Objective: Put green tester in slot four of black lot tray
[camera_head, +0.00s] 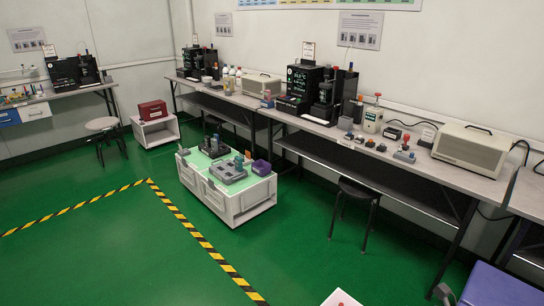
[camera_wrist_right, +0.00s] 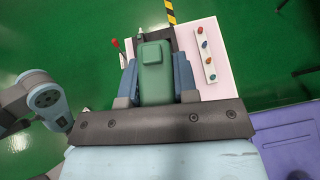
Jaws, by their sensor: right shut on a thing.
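The green tester (camera_wrist_right: 154,78) is in the right wrist view, between the two blue-grey fingers of my right gripper (camera_wrist_right: 155,82). The gripper is shut on it, and a dark tip sticks out at its far end. The tester hangs above the green floor and the edge of a pale board. My right gripper does not show in the head view. My left gripper is in neither view. I cannot clearly make out the black lot tray or its slots. A dark item (camera_head: 213,146) stands on the low white cabinet (camera_head: 238,203) in the head view, too small to identify.
The low cabinet also carries a grey tray (camera_head: 228,172) and a purple bin (camera_head: 262,167). Long benches with black instruments line the wall. A stool (camera_head: 356,190) stands before the right bench. The pale board (camera_wrist_right: 196,50) holds several coloured knobs. Green floor is open in front.

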